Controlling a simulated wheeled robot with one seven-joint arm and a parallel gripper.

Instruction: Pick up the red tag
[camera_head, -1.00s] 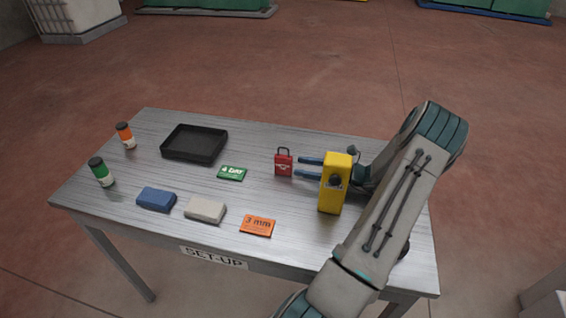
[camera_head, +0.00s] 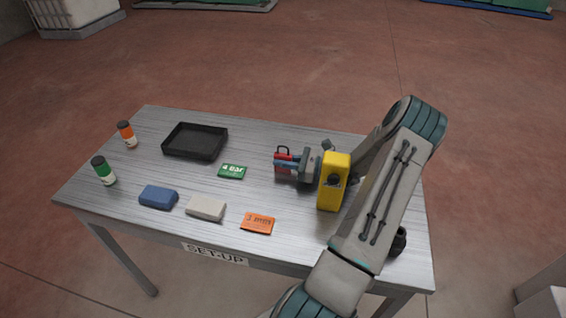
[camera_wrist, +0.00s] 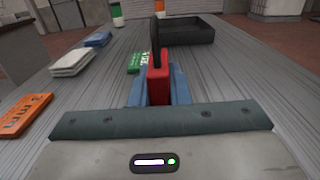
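The red tag (camera_head: 280,154) is shaped like a small padlock with a dark shackle. It stands upright at the middle right of the table. My gripper (camera_head: 284,161) has its blue fingers on both sides of it. In the camera_wrist view the red tag (camera_wrist: 158,84) is seen edge-on between the two blue fingers (camera_wrist: 159,90), with no clear gap on either side. The near finger hides part of the tag in the camera_head view. The tag appears still at table level.

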